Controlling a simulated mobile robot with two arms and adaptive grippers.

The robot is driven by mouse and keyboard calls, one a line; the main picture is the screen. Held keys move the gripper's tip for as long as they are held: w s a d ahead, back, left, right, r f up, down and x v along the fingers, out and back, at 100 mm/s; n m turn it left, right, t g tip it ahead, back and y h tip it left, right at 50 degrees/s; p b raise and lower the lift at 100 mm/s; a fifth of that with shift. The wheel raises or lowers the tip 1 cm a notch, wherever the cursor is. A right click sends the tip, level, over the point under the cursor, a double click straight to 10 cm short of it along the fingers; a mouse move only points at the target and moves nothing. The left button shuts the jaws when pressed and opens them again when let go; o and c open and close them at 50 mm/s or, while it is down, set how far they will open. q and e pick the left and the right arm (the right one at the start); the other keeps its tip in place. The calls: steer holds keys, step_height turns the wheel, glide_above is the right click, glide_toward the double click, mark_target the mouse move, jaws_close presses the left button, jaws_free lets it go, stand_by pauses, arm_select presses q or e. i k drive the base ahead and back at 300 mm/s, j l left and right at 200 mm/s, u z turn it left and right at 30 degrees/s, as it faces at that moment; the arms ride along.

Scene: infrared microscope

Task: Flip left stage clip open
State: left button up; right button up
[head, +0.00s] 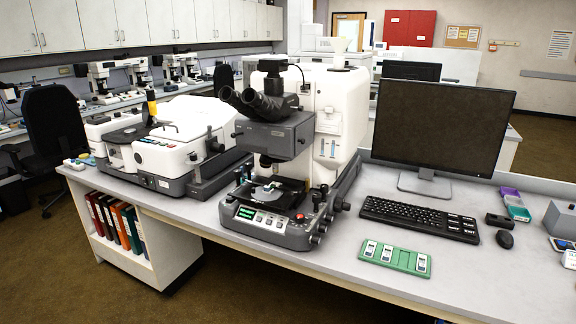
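The infrared microscope (290,140) stands on the bench in the middle of the head view, a white and grey body with black eyepieces (258,102). Its dark stage (285,192) sits low under the objective, with a small pale item (265,191) on it. The stage clips are too small to tell apart, and I cannot tell whether the left one is open or shut. Neither of my grippers shows in this view.
A green slide tray (396,257), a keyboard (420,217) and a monitor (440,135) are right of the microscope. A white instrument (175,150) stands to its left. The bench front (310,260) beside the green tray is clear.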

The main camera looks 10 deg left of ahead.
mark_target(244, 179)
steer(key=i+j, duration=0.8)
steer(key=j, duration=0.25)
steer(key=i+j, duration=0.8)
steer(key=j, duration=0.2)
steer(key=z, duration=0.05)
